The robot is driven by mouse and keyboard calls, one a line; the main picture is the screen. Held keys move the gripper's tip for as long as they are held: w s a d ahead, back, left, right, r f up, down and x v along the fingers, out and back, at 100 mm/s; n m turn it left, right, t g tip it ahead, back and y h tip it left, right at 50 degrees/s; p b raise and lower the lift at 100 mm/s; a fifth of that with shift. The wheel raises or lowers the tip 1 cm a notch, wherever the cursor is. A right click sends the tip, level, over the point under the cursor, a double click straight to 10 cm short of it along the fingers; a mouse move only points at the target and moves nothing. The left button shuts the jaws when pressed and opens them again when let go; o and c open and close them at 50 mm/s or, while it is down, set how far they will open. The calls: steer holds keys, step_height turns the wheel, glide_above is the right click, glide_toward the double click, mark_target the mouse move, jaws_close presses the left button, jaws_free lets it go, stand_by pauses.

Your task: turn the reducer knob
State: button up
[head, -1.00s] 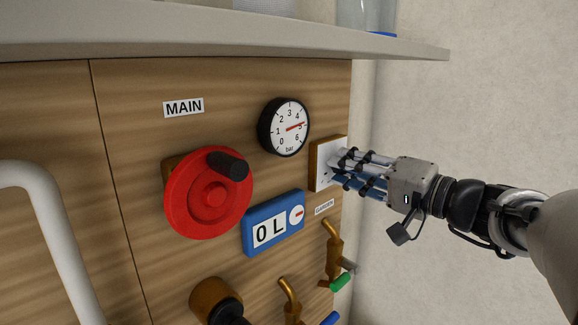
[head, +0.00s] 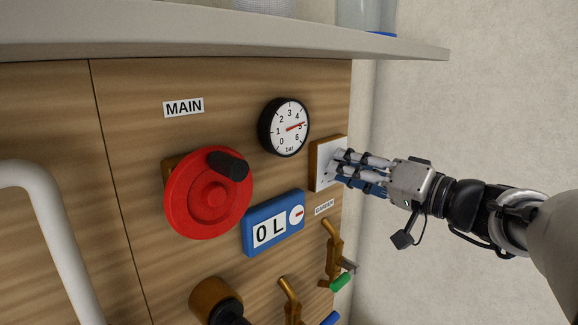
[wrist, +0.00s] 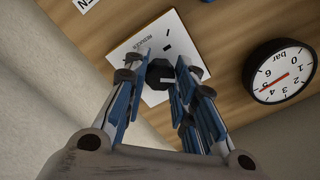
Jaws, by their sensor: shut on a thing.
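The reducer knob (wrist: 160,76) is a small black faceted knob with a pale mark, on a white square plate (wrist: 172,40) with black tick marks and small lettering. In the head view the plate (head: 326,163) sits on a wooden block at the panel's right edge, and the knob is hidden by my fingers. My gripper (wrist: 161,67) has its fingers on both sides of the knob and is shut on it. In the head view my gripper (head: 341,163) reaches the plate from the right.
The round pressure gauge (head: 284,127) is close, up and left of the plate, its needle near 5. A red hand wheel (head: 190,205), a blue meter (head: 273,225) and brass taps (head: 333,240) are on the panel. A shelf (head: 250,38) overhangs above. Bare wall (head: 490,110) is at right.

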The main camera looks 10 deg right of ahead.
steer(key=n, duration=0.3)
steer(key=n, duration=0.3)
steer(key=shift+n, duration=0.3)
steer(key=o, duration=0.7)
steer(key=shift+n, duration=0.3)
steer(key=v, duration=0.6)
